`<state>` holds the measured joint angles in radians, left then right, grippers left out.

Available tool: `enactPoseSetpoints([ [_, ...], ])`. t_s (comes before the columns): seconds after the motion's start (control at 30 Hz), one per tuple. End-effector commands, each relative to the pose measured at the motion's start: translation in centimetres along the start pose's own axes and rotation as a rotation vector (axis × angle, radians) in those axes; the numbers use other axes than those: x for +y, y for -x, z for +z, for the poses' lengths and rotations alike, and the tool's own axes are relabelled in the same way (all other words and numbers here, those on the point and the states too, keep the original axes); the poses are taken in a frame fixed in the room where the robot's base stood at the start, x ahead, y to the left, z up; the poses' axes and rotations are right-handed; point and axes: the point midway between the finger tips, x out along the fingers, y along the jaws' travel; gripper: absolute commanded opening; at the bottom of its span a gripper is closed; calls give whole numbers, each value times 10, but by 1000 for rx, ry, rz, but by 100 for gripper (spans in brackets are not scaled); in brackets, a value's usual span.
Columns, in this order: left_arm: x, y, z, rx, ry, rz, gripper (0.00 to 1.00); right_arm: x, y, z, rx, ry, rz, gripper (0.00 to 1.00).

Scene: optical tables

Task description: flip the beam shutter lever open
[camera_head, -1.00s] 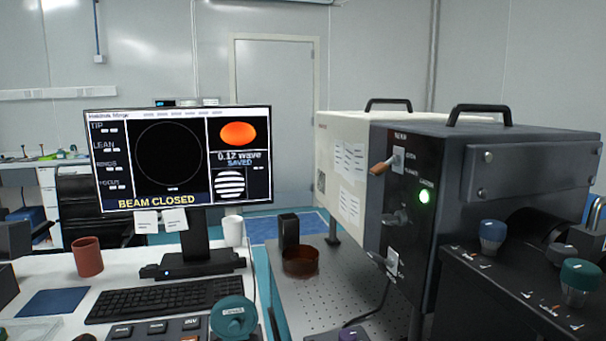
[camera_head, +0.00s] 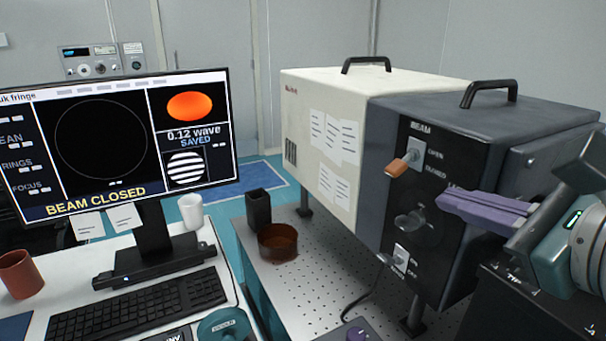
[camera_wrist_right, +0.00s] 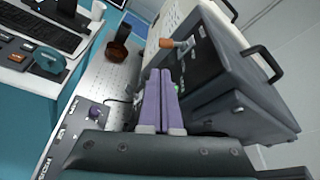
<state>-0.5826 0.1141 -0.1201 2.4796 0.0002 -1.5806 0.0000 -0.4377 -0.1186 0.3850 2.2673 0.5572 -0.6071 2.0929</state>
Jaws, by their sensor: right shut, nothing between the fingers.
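The beam shutter lever (camera_head: 398,167) has an orange-brown handle and sits on the dark front panel of the instrument box (camera_head: 470,150), under the label BEAM. Its handle points left and down from a pale switch plate marked OPEN above and another word below. The lever also shows in the right wrist view (camera_wrist_right: 182,43). My right gripper (camera_head: 445,203) has purple fingers, shut and empty, to the right of and below the lever, apart from it. Its fingers (camera_wrist_right: 160,78) point toward the panel in the wrist view. The monitor (camera_head: 100,140) reads BEAM CLOSED. My left gripper is out of view.
A second switch (camera_head: 401,255) and a round knob (camera_head: 413,222) sit lower on the panel. A brown dish (camera_head: 278,242) and a black block (camera_head: 258,210) stand on the perforated optical table (camera_head: 300,300). Open air lies in front of the panel.

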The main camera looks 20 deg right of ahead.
Motion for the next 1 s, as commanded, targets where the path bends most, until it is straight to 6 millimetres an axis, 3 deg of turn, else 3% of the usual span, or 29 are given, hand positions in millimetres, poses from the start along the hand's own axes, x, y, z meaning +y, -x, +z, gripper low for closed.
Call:
enactPoseSetpoints([
  [0.53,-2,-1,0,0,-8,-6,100,0,-84,0,0,3,1,0],
  [0.7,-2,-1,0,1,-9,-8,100,0,-96,0,-1,3,0,0],
  [1.0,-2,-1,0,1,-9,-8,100,0,-98,0,1,3,0,0],
])
